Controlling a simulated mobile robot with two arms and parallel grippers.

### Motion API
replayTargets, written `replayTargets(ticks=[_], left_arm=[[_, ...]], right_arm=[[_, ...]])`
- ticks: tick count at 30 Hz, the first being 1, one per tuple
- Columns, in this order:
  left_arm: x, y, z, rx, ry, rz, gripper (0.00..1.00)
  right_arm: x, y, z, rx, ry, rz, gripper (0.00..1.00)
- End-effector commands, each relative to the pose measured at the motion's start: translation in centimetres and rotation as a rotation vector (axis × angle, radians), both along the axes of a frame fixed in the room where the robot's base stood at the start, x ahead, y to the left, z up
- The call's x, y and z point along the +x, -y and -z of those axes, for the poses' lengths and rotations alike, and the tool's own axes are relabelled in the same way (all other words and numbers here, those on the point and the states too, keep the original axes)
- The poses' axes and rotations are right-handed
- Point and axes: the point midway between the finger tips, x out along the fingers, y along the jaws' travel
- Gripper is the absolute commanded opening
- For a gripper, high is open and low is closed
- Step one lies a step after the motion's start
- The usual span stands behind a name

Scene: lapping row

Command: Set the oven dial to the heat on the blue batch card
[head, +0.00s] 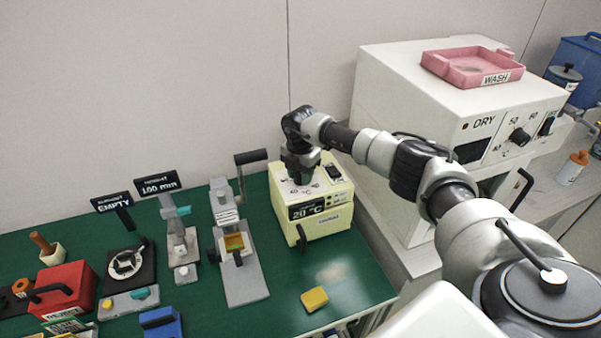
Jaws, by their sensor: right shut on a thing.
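The white drying oven (420,100) marked DRY stands at the right. Its black dial (519,136) is on the front among printed numbers such as 50 and 60, and nothing touches it. My right gripper (301,178) points down onto the top of a cream heater box (325,222) with a 20 °C display. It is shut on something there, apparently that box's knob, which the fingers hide. I cannot make out a blue batch card. My left gripper is out of view.
A pink WASH tray (450,66) sits on the oven. On the green table (290,290) are a yellow block (314,299), a grey press (240,275), a red box (68,287) and a blue box (161,322). My right arm crosses before the oven.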

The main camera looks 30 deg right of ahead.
Motion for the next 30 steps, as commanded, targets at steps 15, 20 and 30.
replayTargets(ticks=[15, 20, 30], left_arm=[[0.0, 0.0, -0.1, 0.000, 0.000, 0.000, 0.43], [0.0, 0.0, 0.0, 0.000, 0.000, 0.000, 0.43], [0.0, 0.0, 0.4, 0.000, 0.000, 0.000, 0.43]], right_arm=[[0.2, 0.1, -0.3, -0.002, 0.007, 0.007, 0.50], [0.1, 0.1, -0.2, 0.000, 0.004, 0.006, 0.60], [0.1, 0.1, -1.5, 0.000, 0.005, 0.005, 0.60]])
